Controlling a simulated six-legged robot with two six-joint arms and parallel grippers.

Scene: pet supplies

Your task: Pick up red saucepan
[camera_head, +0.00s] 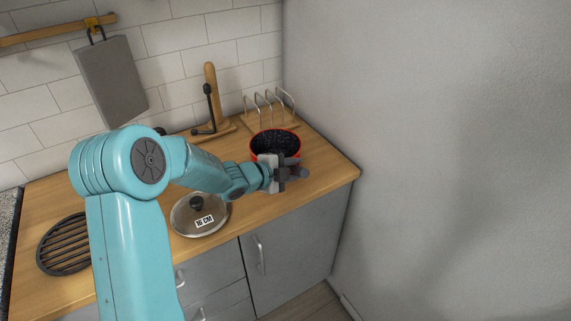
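The red saucepan (262,152) has a bright red rim and a dark speckled inside. It sits upright on the wooden counter near the back right corner. My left gripper (294,172) is at the near side of the saucepan, in front of its lower wall, and covers part of it. The saucepan's handle cannot be made out; it may be hidden behind the gripper. The fingers are small and dark, so I cannot tell whether they are open, shut or touching the pan. My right gripper is not in view.
A glass lid (190,220) with a dark knob lies left of the gripper on the wooden counter (318,178). A wire rack (270,108) and a wooden stand (210,85) are behind. A black trivet (62,245) lies at left. The grey wall (430,150) bounds the right.

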